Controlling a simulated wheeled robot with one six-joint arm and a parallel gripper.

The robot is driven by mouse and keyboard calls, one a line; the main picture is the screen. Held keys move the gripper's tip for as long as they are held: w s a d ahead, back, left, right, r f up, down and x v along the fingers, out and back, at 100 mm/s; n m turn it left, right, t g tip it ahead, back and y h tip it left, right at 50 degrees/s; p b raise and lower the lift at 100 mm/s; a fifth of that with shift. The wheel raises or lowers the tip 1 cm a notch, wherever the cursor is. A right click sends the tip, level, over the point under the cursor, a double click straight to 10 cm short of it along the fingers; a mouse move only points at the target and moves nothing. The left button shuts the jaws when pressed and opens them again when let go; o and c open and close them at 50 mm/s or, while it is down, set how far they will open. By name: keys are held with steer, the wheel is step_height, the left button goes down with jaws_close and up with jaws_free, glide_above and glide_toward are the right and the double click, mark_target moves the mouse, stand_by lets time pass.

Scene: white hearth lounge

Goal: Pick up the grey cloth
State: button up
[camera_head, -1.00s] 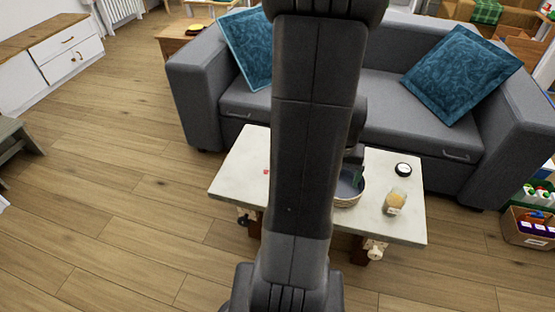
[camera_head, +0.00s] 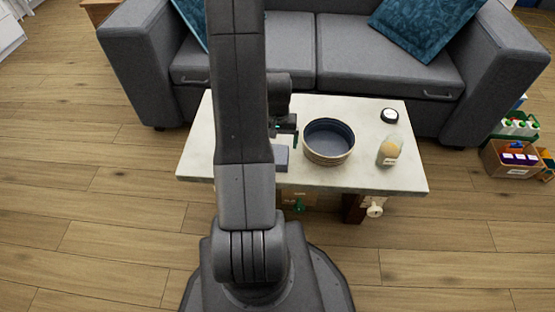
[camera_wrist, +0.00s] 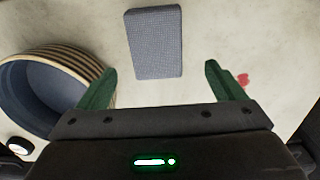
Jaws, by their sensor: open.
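The grey cloth (camera_wrist: 154,42) is a flat, folded, blue-grey textured rectangle on the pale table. In the wrist view it lies ahead of my gripper (camera_wrist: 160,82), roughly in line with the gap between the two green fingers. The fingers are apart with nothing between them. In the head view the cloth (camera_head: 281,158) shows just right of my arm, partly hidden by it. My gripper (camera_head: 284,135) is close to the cloth there and partly hidden by my arm.
A round basket (camera_head: 329,143) with a dark inside stands right of the cloth on the white table (camera_head: 370,112). A jar (camera_head: 389,151) and a small round black-and-white item (camera_head: 389,116) are further right. A red mark (camera_wrist: 242,79) lies near the right finger. A grey sofa (camera_head: 345,60) stands behind.

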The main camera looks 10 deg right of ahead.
mark_target(278, 152)
steer(key=f, duration=0.2)
steer(key=f+b, duration=0.1)
steer(key=f, duration=0.1)
steer(key=f+b, duration=0.1)
steer(key=f, duration=0.1)
steer(key=shift+s+d, duration=0.1)
steer(key=shift+s, duration=0.25)
steer(key=c, duration=1.1)
steer(key=shift+o, duration=0.2)
step_height(278, 152, up, 10)
steer(key=p, duration=0.3)
steer(key=o, duration=0.4)
steer(key=c, duration=0.3)
